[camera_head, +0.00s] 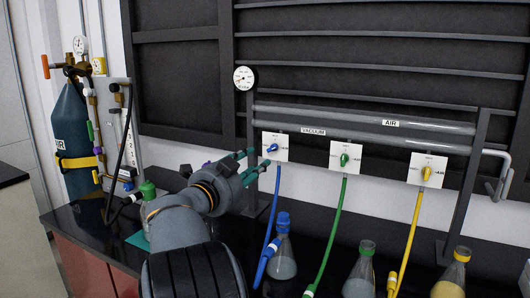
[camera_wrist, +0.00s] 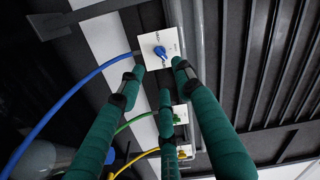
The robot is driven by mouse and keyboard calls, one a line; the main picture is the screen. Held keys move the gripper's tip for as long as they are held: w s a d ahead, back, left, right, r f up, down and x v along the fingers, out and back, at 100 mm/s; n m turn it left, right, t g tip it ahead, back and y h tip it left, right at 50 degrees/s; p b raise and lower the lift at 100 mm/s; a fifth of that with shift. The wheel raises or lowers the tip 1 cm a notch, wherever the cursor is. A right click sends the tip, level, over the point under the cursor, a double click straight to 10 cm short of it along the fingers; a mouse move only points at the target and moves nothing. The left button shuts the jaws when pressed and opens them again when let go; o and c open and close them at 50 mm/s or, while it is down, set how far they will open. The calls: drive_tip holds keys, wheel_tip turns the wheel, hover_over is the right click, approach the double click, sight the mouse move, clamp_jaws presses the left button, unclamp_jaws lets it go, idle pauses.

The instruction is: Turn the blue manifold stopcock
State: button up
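The blue manifold stopcock (camera_head: 272,148) sits on a white plate (camera_head: 275,157) at the left end of the manifold. In the wrist view the blue stopcock (camera_wrist: 160,52) lies ahead of the fingertips, near the middle top. My gripper (camera_head: 251,161) has green fingers and points at the blue stopcock from the left. It also shows in the wrist view (camera_wrist: 158,70), with its fingers spread and nothing between them. The fingertips look close to the plate; whether they touch it I cannot tell. A blue hose (camera_head: 272,212) runs down from the blue stopcock.
Green (camera_head: 344,159) and yellow (camera_head: 426,173) stopcocks sit to the right, each with a hose. Flasks with blue (camera_head: 283,265), green (camera_head: 360,277) and yellow (camera_head: 451,279) caps stand below. A gas cylinder (camera_head: 72,125) is at left. The manifold pipes (camera_head: 340,118) run above the stopcocks.

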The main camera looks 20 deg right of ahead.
sight(273, 148)
drive_tip(key=p+x, duration=0.1)
drive_tip(key=x, duration=0.8)
drive_tip(key=shift+d+f, duration=0.1)
drive_tip(key=c, duration=0.8)
clamp_jaws()
